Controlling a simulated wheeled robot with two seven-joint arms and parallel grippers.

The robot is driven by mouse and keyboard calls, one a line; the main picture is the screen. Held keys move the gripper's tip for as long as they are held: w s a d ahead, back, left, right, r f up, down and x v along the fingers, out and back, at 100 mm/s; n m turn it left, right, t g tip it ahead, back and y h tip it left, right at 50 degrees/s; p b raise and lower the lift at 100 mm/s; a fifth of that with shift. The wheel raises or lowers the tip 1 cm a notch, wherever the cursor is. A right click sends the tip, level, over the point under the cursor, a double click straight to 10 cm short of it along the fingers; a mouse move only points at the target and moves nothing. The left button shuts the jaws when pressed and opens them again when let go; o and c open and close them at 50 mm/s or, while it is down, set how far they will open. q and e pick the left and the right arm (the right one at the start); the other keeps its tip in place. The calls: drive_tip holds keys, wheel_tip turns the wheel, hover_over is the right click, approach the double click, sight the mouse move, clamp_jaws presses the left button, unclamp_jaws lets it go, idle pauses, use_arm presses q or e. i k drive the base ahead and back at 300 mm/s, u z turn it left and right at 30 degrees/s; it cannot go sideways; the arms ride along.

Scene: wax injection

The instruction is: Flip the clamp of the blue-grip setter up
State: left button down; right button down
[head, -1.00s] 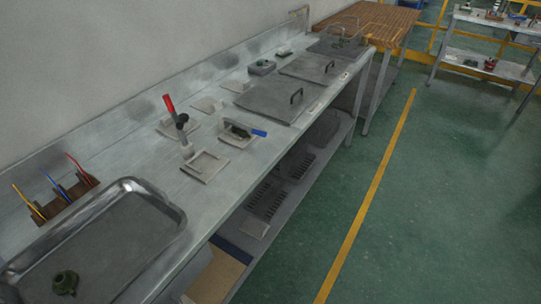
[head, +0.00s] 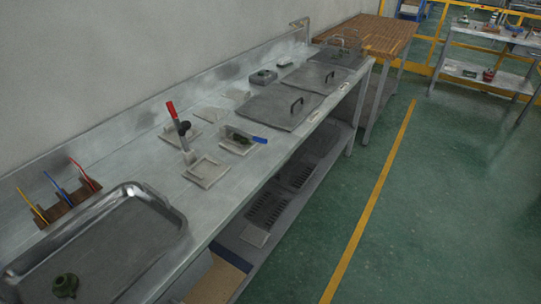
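The blue-grip setter (head: 238,145) sits on the metal bench, to the right of the red-grip one. Its blue grip (head: 259,139) lies low and nearly flat, pointing right, with dark green material beside it on the pale base. The red-grip setter (head: 187,158) has its lever tilted up, with the red grip (head: 171,108) on top and a dark knob beside it. Neither of my grippers is in view.
A metal tray (head: 172,252) with a dark green piece (head: 66,286) stands at the near left. A tool rack (head: 72,207) holds coloured tools behind it. Lidded basins (head: 276,108) lie farther along the bench. Green floor (head: 430,220) to the right is clear.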

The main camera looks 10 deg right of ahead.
sight(242, 134)
drive_tip(key=k, duration=0.4)
drive_tip(key=z, duration=1.3)
drive_tip(key=i, duration=1.2)
drive_tip(key=u, duration=2.3)
